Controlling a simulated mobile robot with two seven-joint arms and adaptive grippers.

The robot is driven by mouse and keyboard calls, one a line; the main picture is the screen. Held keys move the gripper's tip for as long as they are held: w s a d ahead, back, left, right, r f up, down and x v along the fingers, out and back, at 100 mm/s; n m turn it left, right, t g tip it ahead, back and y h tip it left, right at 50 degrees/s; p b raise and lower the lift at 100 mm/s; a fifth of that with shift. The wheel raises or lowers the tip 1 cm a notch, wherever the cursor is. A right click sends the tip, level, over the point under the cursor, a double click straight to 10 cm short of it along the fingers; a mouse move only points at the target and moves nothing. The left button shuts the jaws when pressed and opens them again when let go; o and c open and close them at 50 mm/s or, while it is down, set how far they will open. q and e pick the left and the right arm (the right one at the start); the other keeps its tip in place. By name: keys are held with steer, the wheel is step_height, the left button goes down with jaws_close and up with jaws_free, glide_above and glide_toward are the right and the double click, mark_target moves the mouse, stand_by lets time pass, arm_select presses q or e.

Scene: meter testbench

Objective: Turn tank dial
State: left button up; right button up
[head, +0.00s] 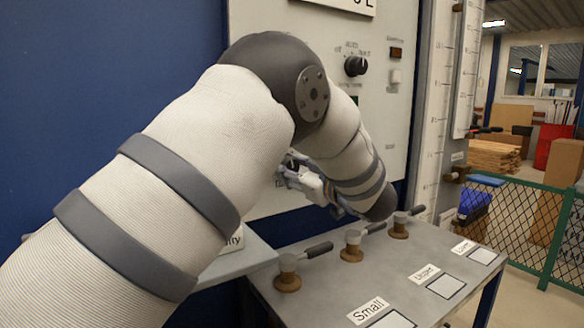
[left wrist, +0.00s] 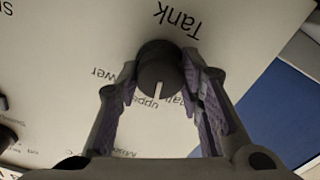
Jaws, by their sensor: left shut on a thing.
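The tank dial (left wrist: 158,66) is a dark round knob with a white pointer line, on a pale panel under upside-down "Tank" lettering in the left wrist view. Its pointer is toward the bottom of that picture, near lettering that seems to read "upper". My left gripper (left wrist: 160,72) has its purple-padded fingers on both sides of the dial and is shut on it. In the head view the left gripper (head: 303,178) is partly hidden by my arm, and the tank dial is hidden there. My right gripper is not in view.
Another black knob (head: 355,66) sits higher on the panel (head: 385,120). Below, a grey bench (head: 330,285) carries several valves with dark handles, such as one (head: 288,275) near a "Small" label (head: 368,310). A green mesh fence (head: 530,225) stands at the right.

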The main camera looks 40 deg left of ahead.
arm_select(q)
steer(key=n, duration=0.6)
steer(key=shift+n, duration=0.4)
stand_by(0.3)
steer(key=o, duration=1.2)
steer(key=shift+c, duration=0.2)
steer(key=shift+d, duration=0.1)
steer(key=v, duration=1.2)
